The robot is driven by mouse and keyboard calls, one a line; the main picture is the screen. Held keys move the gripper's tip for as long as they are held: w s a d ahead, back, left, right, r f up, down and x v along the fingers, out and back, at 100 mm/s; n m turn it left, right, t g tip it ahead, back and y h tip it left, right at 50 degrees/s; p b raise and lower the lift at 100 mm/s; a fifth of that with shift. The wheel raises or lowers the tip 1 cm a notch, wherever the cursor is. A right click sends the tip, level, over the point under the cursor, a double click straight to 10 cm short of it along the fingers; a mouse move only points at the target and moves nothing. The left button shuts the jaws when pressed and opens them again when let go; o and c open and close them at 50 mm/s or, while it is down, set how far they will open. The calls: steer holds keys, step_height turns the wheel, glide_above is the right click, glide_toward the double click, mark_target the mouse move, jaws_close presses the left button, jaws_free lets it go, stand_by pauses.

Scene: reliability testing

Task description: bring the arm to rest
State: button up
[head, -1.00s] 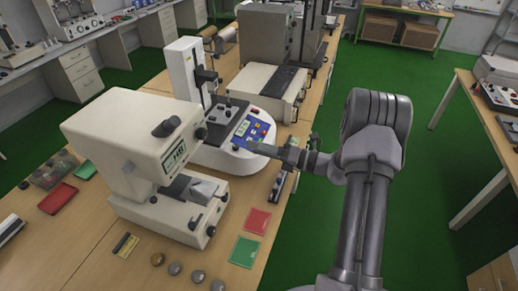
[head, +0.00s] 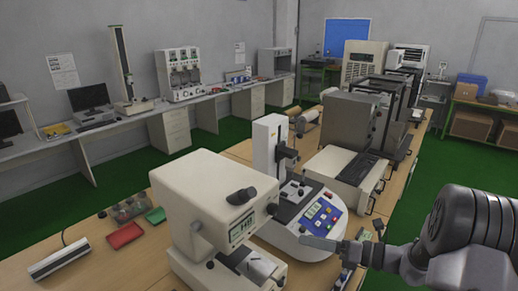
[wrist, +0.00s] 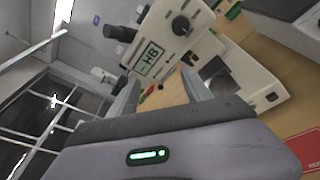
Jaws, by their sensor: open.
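My gripper (head: 318,243) is at the lower right of the head view, at the end of my grey arm (head: 470,235). It appears just in front of the round white base of the bench tester (head: 300,240); whether it touches cannot be told. In the wrist view my gripper (wrist: 160,92) shows two fingers spread apart with nothing between them. The cream hardness tester (wrist: 165,45) marked HB lies beyond the fingers, tilted in that view. The same hardness tester (head: 215,205) stands left of my gripper in the head view.
Green floor (head: 425,175) is open right of the bench.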

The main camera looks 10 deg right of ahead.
steer(key=s+a+f+n+g+h+b, duration=0.35)
steer(key=s+a+n+g+b, duration=0.4)
steer(key=s+a+n, duration=0.65)
steer(key=s+d+f+n+t+h+b, duration=0.1)
steer(key=s+f+n+t+h+b, duration=0.1)
steer(key=s+n+h+b, duration=0.2)
steer(key=s+d+f+n+t+h+b, duration=0.2)
steer(key=s+f+n+h+b, duration=0.1)
steer(key=s+n, duration=0.5)
steer(key=n+h+b, duration=0.1)
steer(key=n+b, duration=0.1)
steer(key=shift+s+n+b, duration=0.3)
steer(key=shift+n, duration=0.1)
